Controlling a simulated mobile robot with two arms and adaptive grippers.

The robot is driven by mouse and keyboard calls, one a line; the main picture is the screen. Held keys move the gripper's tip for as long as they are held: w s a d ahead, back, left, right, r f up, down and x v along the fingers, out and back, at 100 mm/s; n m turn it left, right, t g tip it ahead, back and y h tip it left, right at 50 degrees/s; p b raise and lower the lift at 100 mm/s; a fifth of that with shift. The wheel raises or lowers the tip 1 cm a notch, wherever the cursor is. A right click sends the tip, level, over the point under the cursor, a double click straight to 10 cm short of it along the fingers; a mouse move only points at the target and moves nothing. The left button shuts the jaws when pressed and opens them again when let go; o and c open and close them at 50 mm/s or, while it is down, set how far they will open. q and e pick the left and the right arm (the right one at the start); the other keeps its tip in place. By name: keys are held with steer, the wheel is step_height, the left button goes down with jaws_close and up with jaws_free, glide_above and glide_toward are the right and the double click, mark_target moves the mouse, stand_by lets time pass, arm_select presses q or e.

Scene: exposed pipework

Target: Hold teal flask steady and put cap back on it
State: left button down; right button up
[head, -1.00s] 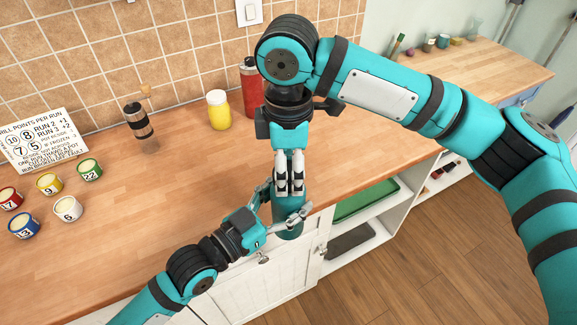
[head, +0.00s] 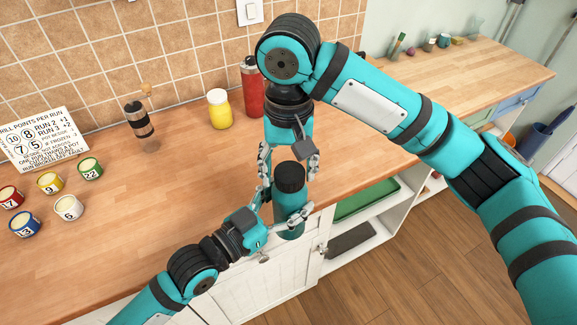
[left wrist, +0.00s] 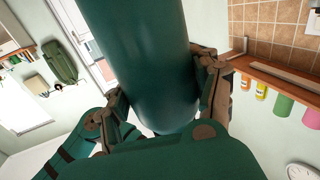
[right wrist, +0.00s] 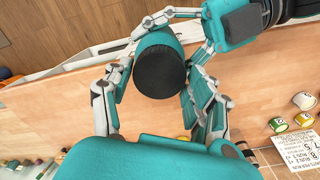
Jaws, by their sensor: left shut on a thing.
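The teal flask (head: 290,210) stands upright in the head view at the counter's front edge, with its black cap (head: 290,176) on its top. My left gripper (head: 280,216) is shut on the flask's body; the left wrist view shows its fingers on both sides of the flask (left wrist: 150,70). My right gripper (head: 288,172) is open, with its fingers spread on either side of the cap. The right wrist view shows the cap (right wrist: 159,72) between the spread fingers, with gaps beside it. How tightly the cap is seated I cannot tell.
A red bottle (head: 252,88) and a yellow jar (head: 219,110) stand at the back of the counter. A pepper mill (head: 138,120), several numbered pots and a sign (head: 42,138) are on the left. The middle of the counter (head: 185,190) is clear.

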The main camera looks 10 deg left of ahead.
steer(key=shift+o, duration=1)
steer(key=shift+s+r, duration=0.1)
steer(key=shift+r, duration=2.15)
steer(key=n, duration=0.2)
steer(key=r+n, duration=0.1)
steer(key=n, duration=0.1)
steer(key=shift+n, duration=0.3)
steer(key=n, duration=0.4)
steer(key=shift+a+r, duration=0.1)
steer(key=shift+r, duration=0.2)
steer(key=n, duration=0.3)
steer(key=r+n, duration=0.1)
steer(key=n, duration=0.4)
steer(key=r+n, duration=0.1)
steer(key=n, duration=0.1)
steer(key=shift+n, duration=0.4)
